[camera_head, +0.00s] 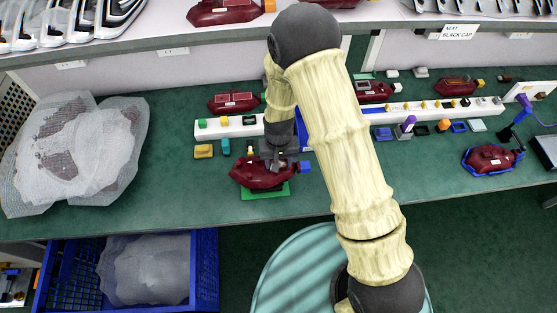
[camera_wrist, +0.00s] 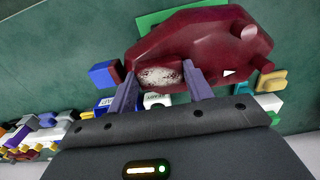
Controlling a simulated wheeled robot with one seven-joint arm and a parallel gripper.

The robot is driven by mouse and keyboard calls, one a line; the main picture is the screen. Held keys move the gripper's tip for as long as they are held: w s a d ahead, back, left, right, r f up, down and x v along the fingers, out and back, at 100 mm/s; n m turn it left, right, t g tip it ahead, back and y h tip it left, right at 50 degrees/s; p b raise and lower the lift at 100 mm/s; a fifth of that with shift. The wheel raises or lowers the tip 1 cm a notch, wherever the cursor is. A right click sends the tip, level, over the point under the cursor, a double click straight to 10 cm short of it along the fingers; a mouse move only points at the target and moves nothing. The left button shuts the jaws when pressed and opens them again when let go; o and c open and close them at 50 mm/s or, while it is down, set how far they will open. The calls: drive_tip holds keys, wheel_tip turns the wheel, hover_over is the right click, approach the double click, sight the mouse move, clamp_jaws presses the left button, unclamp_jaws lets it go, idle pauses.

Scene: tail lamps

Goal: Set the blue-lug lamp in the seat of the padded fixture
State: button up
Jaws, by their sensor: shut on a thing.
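The dark red lamp with the blue lug (camera_head: 255,178) is over a flat green pad (camera_head: 265,194) at the middle of the bench. Its blue lug (camera_head: 305,167) points right; in the wrist view the lug (camera_wrist: 103,75) is at the left. My gripper (camera_wrist: 160,76) is shut on the lamp (camera_wrist: 200,42), one finger at each side of a pale speckled patch. I cannot tell whether the lamp touches the pad. At the right, a blue-rimmed holder (camera_head: 466,164) surrounds another red lamp (camera_head: 492,157); I cannot tell whether it is the padded fixture.
A white strip (camera_head: 232,127) with coloured caps runs behind the lamp. More red lamps (camera_head: 234,102) (camera_head: 456,86) stand behind it. Small coloured parts lie right of my arm. A mesh-wrapped bundle (camera_head: 75,150) lies left, above a blue crate (camera_head: 206,270). Bench between arm and blue-rimmed holder is partly clear.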

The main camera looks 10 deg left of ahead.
drive_tip(key=shift+f, duration=0.25)
drive_tip(key=shift+f+b, duration=0.9)
drive_tip(key=shift+f, duration=0.2)
drive_tip(key=shift+f, duration=0.1)
drive_tip(key=o, duration=1.6)
wheel_tip(320, 180, up, 18)
drive_tip(key=b, duration=0.2)
drive_tip(key=shift+f, duration=0.25)
drive_tip(key=shift+d, duration=0.1)
